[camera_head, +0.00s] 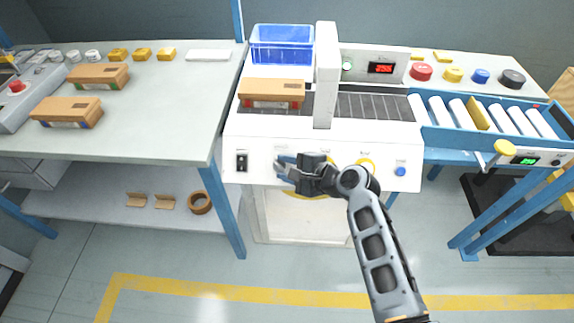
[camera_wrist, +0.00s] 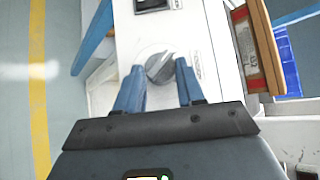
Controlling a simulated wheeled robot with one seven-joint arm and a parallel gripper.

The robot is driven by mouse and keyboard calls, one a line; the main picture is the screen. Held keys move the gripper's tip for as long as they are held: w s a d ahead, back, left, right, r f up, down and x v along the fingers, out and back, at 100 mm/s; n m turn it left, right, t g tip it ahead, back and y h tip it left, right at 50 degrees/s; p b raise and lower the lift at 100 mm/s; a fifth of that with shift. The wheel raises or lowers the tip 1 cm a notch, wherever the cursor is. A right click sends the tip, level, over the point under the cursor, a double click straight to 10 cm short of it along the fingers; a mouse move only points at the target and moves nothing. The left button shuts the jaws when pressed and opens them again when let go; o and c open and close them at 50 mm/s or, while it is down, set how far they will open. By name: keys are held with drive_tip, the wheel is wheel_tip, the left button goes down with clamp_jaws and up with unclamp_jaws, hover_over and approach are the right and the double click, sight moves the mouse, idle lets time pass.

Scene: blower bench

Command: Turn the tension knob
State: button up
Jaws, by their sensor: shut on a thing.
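The tension knob (camera_wrist: 159,65) is a round grey dial with a raised grip bar, on the white front panel (camera_wrist: 190,25) of the machine in the wrist view. My gripper (camera_wrist: 160,67) has its two blue fingers on either side of the knob and is shut on it. In the head view my gripper (camera_head: 284,167) is at the machine's front panel (camera_head: 262,140), and its fingers hide most of the knob there. The printed label beside the knob is too small to read.
A black rocker switch (camera_head: 241,162) is left of my gripper, and a blue button (camera_head: 400,171) is to the right. A cardboard box (camera_head: 272,91) sits on the belt above. A workbench (camera_head: 150,125) stands to the left. The floor in front is clear.

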idle(0.3)
drive_tip(key=o, duration=0.7)
drive_tip(key=shift+a, duration=0.1)
drive_tip(key=shift+o, duration=0.2)
drive_tip(key=v, duration=0.7)
drive_tip(key=shift+d+r, duration=0.25)
drive_tip(key=shift+d, duration=0.05)
drive_tip(key=shift+s, duration=0.1)
